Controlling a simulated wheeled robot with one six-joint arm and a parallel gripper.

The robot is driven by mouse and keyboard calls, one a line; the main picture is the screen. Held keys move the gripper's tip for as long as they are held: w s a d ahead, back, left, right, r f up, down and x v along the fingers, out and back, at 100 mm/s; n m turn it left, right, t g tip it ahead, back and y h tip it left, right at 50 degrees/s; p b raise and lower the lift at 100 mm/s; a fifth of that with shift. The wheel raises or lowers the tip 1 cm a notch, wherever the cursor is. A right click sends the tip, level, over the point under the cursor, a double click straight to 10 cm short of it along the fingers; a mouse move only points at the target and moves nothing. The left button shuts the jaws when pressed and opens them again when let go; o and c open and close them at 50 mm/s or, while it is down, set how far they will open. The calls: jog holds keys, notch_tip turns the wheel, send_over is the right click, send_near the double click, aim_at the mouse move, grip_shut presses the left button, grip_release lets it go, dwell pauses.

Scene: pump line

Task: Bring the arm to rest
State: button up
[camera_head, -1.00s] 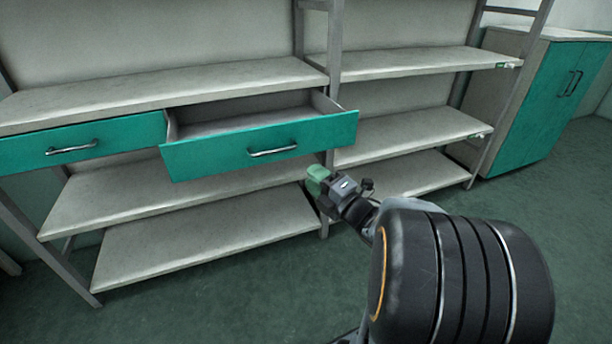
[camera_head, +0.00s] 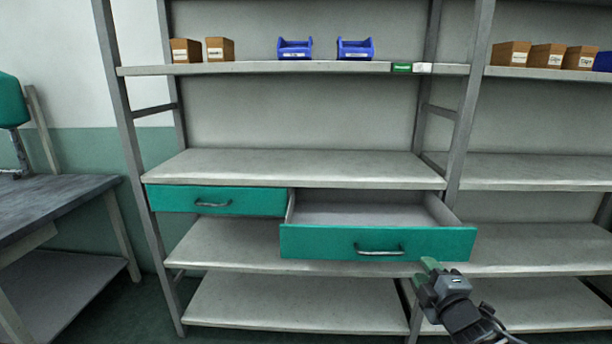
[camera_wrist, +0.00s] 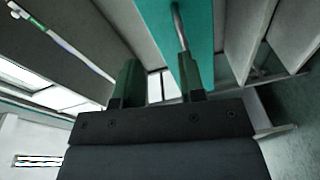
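My gripper (camera_head: 430,266) has green fingers and is just below the right end of the open drawer's front in the head view. In the wrist view my gripper (camera_wrist: 157,75) is open, with its two fingers apart and nothing seen between them. The open drawer (camera_head: 345,245) has a teal front and a metal handle (camera_head: 379,250), and it looks empty inside. In the wrist view a teal panel with a metal bar (camera_wrist: 179,28) lies beyond the right finger. I cannot tell whether they touch.
A shut teal drawer (camera_head: 170,200) sits left of the open one. Blue bins (camera_head: 295,48) and brown boxes (camera_head: 220,48) stand on the upper shelf. A grey workbench (camera_head: 50,205) is at the left. The lower shelves (camera_head: 290,303) are bare.

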notch_tip(320, 180, up, 12)
jog(key=s+a+m+g+h+p, duration=0.2)
jog(key=s+m+g+h+p, duration=0.15)
jog(key=m+g+p, duration=0.6)
jog(key=s+a+r+m+g+y+p, duration=0.2)
jog(key=s+a+r+m+g+p, duration=0.2)
jog(key=s+a+p, duration=0.5)
notch_tip(320, 180, up, 2)
jog(key=s+m+p, duration=0.1)
jog(key=m+p, duration=0.2)
jog(key=p, duration=0.1)
jog(key=shift+a+r, duration=0.2)
jog(key=shift+a, duration=0.05)
